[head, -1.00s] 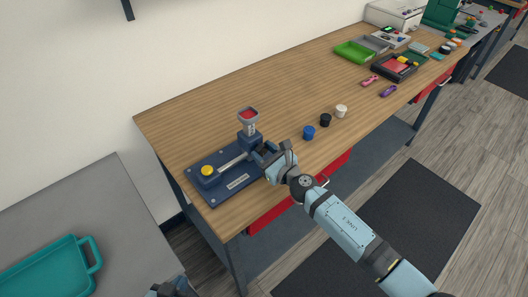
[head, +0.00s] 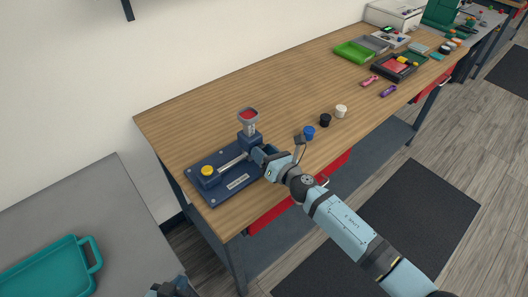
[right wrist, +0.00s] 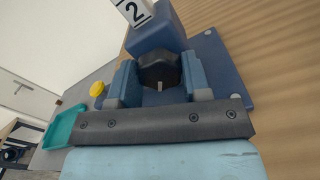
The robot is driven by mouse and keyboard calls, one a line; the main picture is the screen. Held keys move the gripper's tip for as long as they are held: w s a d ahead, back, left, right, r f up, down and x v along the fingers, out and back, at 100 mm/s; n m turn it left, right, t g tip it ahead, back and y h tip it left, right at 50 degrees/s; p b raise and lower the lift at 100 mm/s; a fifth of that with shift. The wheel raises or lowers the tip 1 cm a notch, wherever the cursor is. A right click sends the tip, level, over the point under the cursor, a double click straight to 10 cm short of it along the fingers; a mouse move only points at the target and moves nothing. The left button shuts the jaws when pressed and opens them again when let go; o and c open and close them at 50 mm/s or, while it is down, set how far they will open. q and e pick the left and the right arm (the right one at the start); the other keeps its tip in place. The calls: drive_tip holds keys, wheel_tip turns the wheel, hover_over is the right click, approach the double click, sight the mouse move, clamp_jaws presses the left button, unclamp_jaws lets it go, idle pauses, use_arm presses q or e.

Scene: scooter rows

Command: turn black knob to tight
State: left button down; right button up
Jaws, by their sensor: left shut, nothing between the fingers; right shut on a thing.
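The black knob (right wrist: 160,72) shows in the right wrist view, on the front of a blue block (right wrist: 155,32) marked 2. A short white mark on it points toward the wrist. My right gripper (right wrist: 161,80) is shut on the knob, one finger on each side. In the head view my right gripper (head: 260,153) reaches the dark blue fixture (head: 222,190) and hides the knob. The word tight cannot be read in either view. My left gripper (head: 172,289) is shut and empty at the bottom edge of the head view, only partly in frame.
The fixture has a yellow button (head: 207,170) and a red-topped post (head: 248,117). Blue (head: 309,132), black (head: 325,120) and white (head: 341,111) caps stand to its right. A teal tray (head: 50,268) lies on the grey table.

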idle(0.4)
drive_tip(key=o, duration=0.9)
drive_tip(key=shift+s, duration=0.1)
drive_tip(key=shift+b+v, duration=0.75)
drive_tip(key=shift+v, duration=6.1)
drive_tip(key=shift+r, duration=0.1)
